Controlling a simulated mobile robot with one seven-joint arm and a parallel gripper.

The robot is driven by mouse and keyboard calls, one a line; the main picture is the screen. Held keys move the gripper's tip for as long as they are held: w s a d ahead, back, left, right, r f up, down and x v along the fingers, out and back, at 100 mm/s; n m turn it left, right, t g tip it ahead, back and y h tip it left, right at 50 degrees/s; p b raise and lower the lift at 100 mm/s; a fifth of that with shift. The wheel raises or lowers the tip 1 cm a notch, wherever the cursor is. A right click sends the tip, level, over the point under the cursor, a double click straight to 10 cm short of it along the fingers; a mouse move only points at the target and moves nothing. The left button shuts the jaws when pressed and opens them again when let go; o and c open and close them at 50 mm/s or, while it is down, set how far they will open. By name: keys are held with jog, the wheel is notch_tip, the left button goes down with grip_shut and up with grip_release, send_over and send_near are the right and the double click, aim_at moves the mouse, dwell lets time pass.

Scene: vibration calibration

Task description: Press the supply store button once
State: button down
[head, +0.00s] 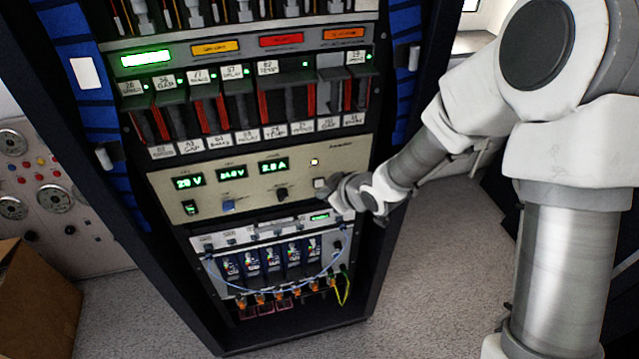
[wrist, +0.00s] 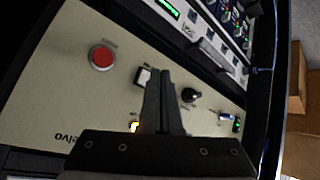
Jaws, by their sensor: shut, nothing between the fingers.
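The beige supply panel (head: 235,167) sits in the rack under a row of modules and shows lit green readouts. A small white square button (head: 319,183), probably the store button, is at its right part below a lit lamp (head: 314,161); its label is too small to read. In the wrist view the white button (wrist: 143,77) shows just left of my fingers, partly covered by them. My gripper (head: 333,192) is shut and empty, its fingers (wrist: 163,72) close in front of the panel beside the button. I cannot tell whether they touch the panel.
A red round button (wrist: 101,57) is on the same panel, left of the white one in the wrist view. A black knob (wrist: 190,95) lies to the right. A cabled unit (head: 270,262) is below. A cardboard box (head: 35,300) stands at the left.

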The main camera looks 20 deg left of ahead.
jog(key=shift+w, duration=0.1)
dwell(0.3)
jog(key=shift+w+a, duration=0.2)
jog(key=shift+w, duration=0.1)
jog(key=shift+w+a, duration=0.25)
jog(key=shift+w, duration=0.05)
dwell(0.9)
jog(key=shift+s+d, duration=0.45)
jog(key=shift+s, duration=0.2)
jog(key=s+d, duration=0.1)
jog(key=s+b, duration=0.1)
jog(key=s, duration=0.1)
jog(key=s+d, duration=0.1)
jog(key=shift+s+d, duration=0.15)
jog(key=shift+d, duration=0.15)
jog(key=shift+r, duration=0.1)
dwell(0.7)
